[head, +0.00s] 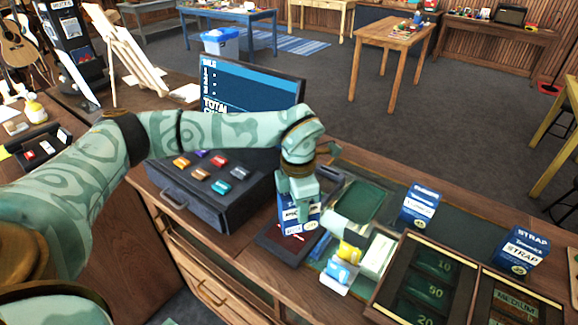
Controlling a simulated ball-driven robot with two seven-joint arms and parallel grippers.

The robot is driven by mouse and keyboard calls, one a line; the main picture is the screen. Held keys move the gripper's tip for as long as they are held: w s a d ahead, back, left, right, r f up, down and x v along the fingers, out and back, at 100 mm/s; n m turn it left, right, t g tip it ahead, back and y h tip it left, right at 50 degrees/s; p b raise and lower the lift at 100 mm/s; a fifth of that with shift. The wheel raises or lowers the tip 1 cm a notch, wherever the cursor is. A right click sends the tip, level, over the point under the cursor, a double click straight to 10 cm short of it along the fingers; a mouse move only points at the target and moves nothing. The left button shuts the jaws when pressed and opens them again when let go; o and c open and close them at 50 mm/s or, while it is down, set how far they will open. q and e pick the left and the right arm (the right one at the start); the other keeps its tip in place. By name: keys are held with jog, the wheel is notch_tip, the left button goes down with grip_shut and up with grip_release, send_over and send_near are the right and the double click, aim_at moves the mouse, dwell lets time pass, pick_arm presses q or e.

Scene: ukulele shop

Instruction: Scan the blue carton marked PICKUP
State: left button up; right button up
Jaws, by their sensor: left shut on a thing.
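My left gripper (299,193) points down and is shut on a blue and white carton (298,219) with dark lettering, partly covered by the fingers. Only part of the lettering shows, so I cannot read the whole word. The carton is upright over a dark flat scanner plate (276,245) with red lines on the counter. I cannot tell whether it touches the plate. My right gripper is out of view.
A register with coloured keys (213,174) and a screen (247,88) stand left of the carton. Right are small yellow and blue packets (344,266), a green tray (361,201), another blue carton (420,206), a STRAP carton (521,251) and a compartment box (436,281).

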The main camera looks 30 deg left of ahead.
pick_arm(q)
jog(key=w+a+r+n+p, duration=0.1)
jog(key=w+a+n+p, duration=0.15)
jog(key=n, duration=0.75)
jog(key=w+a+r+n+p, duration=0.1)
jog(key=a+n+p, duration=0.15)
jog(key=n, duration=0.65)
notch_tip(320, 180, down, 10)
jog(key=b, duration=0.7)
jog(key=shift+w+d+r+b, duration=0.15)
jog(key=shift+w+d+b, duration=0.05)
jog(key=shift+d+b, duration=0.1)
jog(key=shift+r, duration=0.15)
notch_tip(320, 180, up, 9)
jog(key=p, duration=0.8)
